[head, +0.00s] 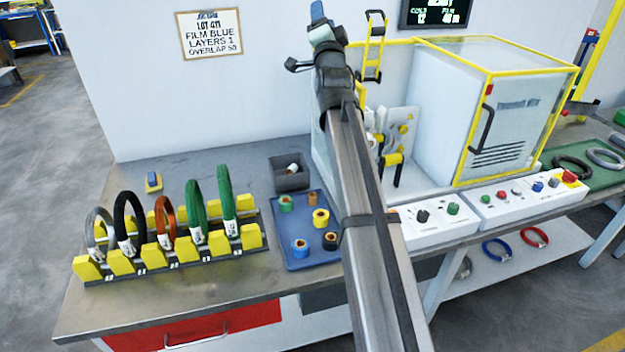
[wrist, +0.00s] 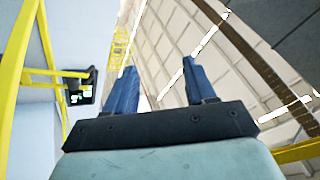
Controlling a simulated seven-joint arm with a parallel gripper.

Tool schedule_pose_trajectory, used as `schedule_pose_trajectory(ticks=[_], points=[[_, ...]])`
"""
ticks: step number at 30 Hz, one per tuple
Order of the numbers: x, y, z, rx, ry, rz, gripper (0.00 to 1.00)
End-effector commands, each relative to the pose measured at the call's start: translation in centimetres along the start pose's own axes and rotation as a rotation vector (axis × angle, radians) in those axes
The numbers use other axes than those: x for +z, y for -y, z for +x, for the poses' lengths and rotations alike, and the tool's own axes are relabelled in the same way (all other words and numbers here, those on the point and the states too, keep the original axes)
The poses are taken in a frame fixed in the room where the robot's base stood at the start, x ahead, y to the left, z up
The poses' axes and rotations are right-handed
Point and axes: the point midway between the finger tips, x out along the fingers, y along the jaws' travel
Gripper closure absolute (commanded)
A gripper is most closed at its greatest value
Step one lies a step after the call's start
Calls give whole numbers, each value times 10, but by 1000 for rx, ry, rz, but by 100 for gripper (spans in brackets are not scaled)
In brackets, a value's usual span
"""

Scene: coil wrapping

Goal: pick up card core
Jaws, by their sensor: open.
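A blue tray (head: 306,259) on the bench holds several small rolls: green (head: 286,203), brown (head: 312,199), yellow (head: 320,218), blue (head: 300,247) and black (head: 331,241). The plain brown one looks like bare card. A grey bin (head: 291,180) behind the tray holds a small whitish and dark piece (head: 293,169); I cannot tell whether it is a core. My gripper (head: 317,12) is raised high above the bench, far from the tray, pointing up. In the wrist view its two blue fingers (wrist: 159,65) are apart with nothing between them.
A rack (head: 180,258) with yellow blocks holds several upright coils on the left. A yellow-framed machine (head: 515,120) and control boxes (head: 430,222) stand on the right. A sign (head: 210,34) on the wall reads film blue. My arm crosses the middle and hides part of the bench.

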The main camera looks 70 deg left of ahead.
Motion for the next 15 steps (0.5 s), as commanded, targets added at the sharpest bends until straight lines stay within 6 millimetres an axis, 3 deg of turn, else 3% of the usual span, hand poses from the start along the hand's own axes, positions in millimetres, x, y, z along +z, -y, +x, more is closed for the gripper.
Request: schedule_pose_trajectory(ticks=[1, 6, 15], points=[[27, 22, 7, -22, 23, -33, 45], [95, 79, 14, -79, 79, -150, 45], [178, 143, 16, -134, 158, -306, 45]])
